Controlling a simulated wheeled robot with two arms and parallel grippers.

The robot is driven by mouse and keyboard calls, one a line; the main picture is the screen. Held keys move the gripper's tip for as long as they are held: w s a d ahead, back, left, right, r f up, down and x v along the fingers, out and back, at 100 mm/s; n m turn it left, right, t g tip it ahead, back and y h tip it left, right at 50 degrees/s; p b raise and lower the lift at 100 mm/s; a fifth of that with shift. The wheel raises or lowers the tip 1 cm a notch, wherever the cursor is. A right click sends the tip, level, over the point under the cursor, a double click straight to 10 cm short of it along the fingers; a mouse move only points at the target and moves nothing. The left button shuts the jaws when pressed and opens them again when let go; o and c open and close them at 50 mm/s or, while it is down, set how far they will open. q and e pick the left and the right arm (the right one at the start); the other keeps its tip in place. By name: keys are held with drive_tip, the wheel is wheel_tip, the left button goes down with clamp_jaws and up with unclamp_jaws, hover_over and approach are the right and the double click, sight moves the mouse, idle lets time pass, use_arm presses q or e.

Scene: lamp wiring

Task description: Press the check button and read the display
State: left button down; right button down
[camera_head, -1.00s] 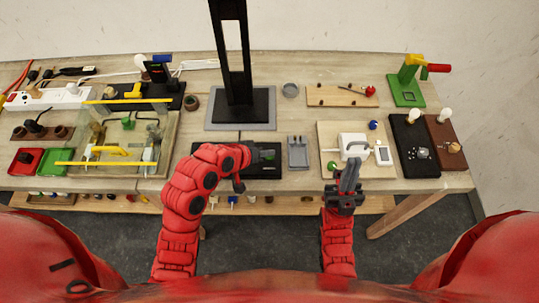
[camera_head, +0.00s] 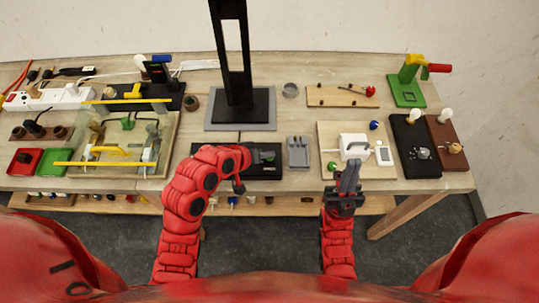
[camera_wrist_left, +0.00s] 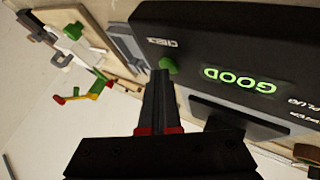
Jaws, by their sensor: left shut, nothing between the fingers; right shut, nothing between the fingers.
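The black check box (camera_head: 210,160) lies on the table in front of the tall black stand. In the left wrist view the box (camera_wrist_left: 215,25) shows a lit green display (camera_wrist_left: 240,79) reading GOOD, upside down in the picture. A green button (camera_wrist_left: 168,64) sits on it near a white label. My left gripper (camera_wrist_left: 160,75) is shut and empty, its tips at or very close to the button; contact cannot be told. In the head view my left gripper (camera_head: 262,157) is over the box, and my arm hides part of it. My right gripper (camera_head: 349,168) is shut and empty, by the white-handled device.
The white-handled device (camera_head: 354,146) stands on a wooden board at right. A grey holder (camera_head: 298,152) lies between it and the box. Black and brown lamp blocks (camera_head: 446,142) stand further right. A clear-walled fixture (camera_head: 165,160) is on the left.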

sight(267, 160)
use_arm(q)
drive_tip(key=shift+r+p, duration=0.4)
drive_tip(key=shift+r, duration=0.4)
drive_tip(key=shift+r+p, duration=1.25)
drive_tip(key=shift+r, duration=1.2)
